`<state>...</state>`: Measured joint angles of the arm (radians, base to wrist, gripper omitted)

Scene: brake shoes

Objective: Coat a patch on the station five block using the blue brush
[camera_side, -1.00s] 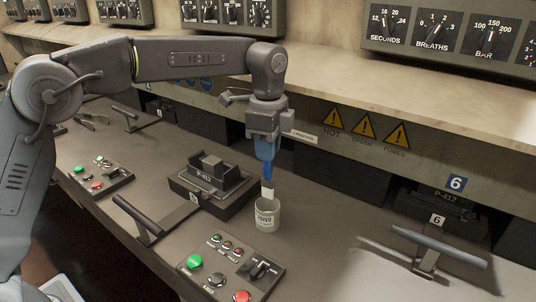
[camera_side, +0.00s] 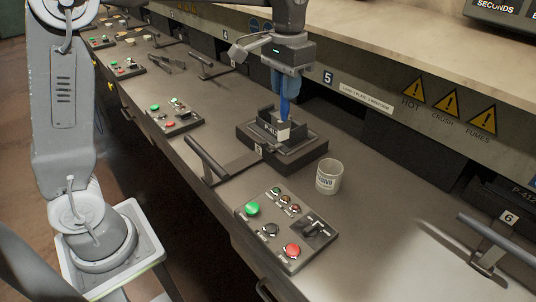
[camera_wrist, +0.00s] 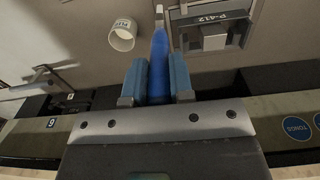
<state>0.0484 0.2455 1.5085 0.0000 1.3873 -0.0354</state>
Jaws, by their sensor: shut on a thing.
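My gripper (camera_side: 287,80) is shut on the blue brush (camera_side: 285,107), which points down with its pale bristle tip (camera_side: 283,131) lowest. No coated patch is clear.
A white labelled cup (camera_side: 329,177) stands right of the fixture. A control panel (camera_side: 286,229) with green and red buttons lies in front. A lever handle (camera_side: 207,158) is left of it. The wall with warning signs (camera_side: 446,103) runs behind.

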